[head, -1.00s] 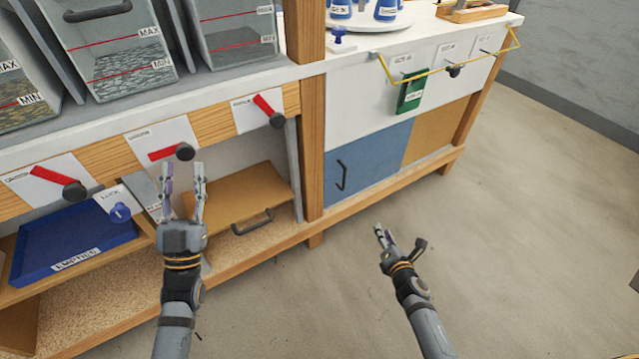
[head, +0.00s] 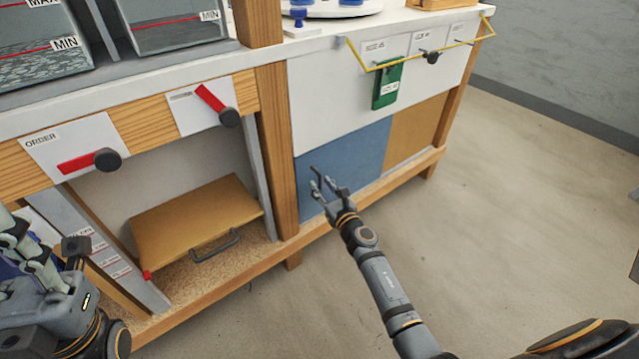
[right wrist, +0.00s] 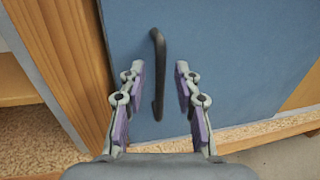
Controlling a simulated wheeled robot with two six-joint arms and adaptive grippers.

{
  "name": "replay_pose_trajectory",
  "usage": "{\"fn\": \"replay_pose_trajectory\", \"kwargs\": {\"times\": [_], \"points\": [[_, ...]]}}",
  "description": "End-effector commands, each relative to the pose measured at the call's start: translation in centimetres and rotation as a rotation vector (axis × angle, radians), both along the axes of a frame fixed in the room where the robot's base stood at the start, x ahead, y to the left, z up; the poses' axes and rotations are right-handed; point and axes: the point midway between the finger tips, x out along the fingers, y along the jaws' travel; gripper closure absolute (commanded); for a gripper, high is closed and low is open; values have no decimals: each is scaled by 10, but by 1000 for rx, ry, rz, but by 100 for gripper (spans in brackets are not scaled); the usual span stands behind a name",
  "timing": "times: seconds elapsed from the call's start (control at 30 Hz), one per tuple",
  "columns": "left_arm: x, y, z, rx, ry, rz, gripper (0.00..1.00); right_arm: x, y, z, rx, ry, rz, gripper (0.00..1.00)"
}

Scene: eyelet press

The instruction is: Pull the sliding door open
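The blue sliding door (head: 360,150) stands in the lower front of the bench, beside a tan panel (head: 415,130). Its black upright bar handle (right wrist: 158,50) is near the door's left edge in the right wrist view. My right gripper (head: 326,188) is open in front of the handle. In the right wrist view its two fingers (right wrist: 157,75) stand apart with the handle showing between them; I cannot tell whether they touch it. My left gripper (head: 30,250) is at the lower left, partly cut off, and its finger opening is unclear.
A wooden post (head: 277,150) stands just left of the blue door. A yellow rail (head: 420,57) and a green hanging box (head: 387,85) are above it. A tan flap (head: 195,225) lies in the left bay. Floor at right is clear.

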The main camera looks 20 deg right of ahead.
Motion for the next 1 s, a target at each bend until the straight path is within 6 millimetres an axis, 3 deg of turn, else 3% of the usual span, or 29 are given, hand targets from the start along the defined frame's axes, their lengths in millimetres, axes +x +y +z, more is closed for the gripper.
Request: {"fn": "replay_pose_trajectory", "kwargs": {"times": [0.17,0.47,0.7,1.0], "points": [[0,0,-5,0,-1,3,60,19,3,-1,0,-1,0,68],[0,0,-4,-1,-1,4,60,22,3,-1,1,1,0,68],[0,0,-4,-1,0,4,60,21,3,-1,1,1,-1,100],[0,0,-4,-1,0,4,60,21,3,-1,1,1,0,100]]}}
